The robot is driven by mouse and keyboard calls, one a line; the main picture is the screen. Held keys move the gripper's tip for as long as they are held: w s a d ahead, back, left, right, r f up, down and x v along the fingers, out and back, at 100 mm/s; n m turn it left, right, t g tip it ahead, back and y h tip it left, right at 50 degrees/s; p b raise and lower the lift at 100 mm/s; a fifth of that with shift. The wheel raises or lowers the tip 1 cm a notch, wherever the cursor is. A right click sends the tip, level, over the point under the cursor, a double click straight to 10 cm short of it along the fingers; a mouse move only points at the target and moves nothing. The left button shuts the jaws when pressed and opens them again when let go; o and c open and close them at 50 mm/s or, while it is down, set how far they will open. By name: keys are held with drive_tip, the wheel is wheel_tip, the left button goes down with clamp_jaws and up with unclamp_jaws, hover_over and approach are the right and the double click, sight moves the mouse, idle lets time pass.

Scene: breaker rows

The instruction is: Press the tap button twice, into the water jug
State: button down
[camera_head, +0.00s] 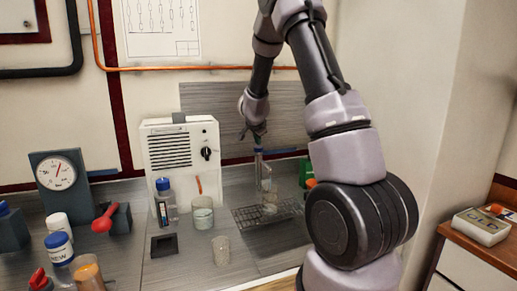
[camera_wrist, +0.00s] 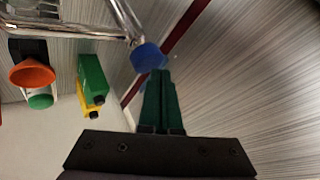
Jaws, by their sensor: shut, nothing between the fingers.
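The tap (camera_wrist: 100,30) is a shiny metal pipe with a blue button (camera_wrist: 148,57) at its end in the wrist view. In the head view the blue button (camera_head: 258,150) shows just below my gripper (camera_head: 258,137). My gripper's green fingers (camera_wrist: 160,76) are shut with nothing between them. Their tips are right at the blue button; I cannot tell whether they touch it. A clear vessel that looks like the water jug (camera_head: 269,207) stands on the wire drip rack under the tap. Its water level is too small to tell.
A white machine (camera_head: 182,157) with a dark knob stands left of the tap. A blue-capped bottle (camera_head: 165,203), a beaker (camera_head: 203,213) and a glass (camera_head: 221,249) stand on the counter. A dial gauge (camera_head: 57,174) and several jars are further left. A green and orange item (camera_head: 306,173) is right of the tap.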

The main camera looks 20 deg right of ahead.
sight(258, 148)
drive_tip(key=shift+r, duration=0.35)
drive_tip(key=shift+r, duration=2.5)
drive_tip(key=s+a+r+n+t+y, duration=0.1)
drive_tip(key=s+a+r+n+y, duration=0.25)
drive_tip(key=s+a+r, duration=0.4)
drive_tip(key=s+a+r+n+t+y, duration=0.2)
drive_tip(key=s+a+r+n+y, duration=0.15)
drive_tip(key=s+r, duration=0.55)
drive_tip(key=s+f+n+g, duration=0.1)
drive_tip(key=s+g, duration=0.1)
drive_tip(key=s, duration=1)
drive_tip(key=s+f+n+g+h, duration=0.1)
drive_tip(key=s+g, duration=0.1)
drive_tip(key=s, duration=1)
drive_tip(key=shift+a+f+n, duration=0.15)
drive_tip(key=shift+f+n, duration=0.2)
drive_tip(key=shift+n, duration=0.05)
drive_tip(key=shift+w, duration=0.1)
idle(0.6)
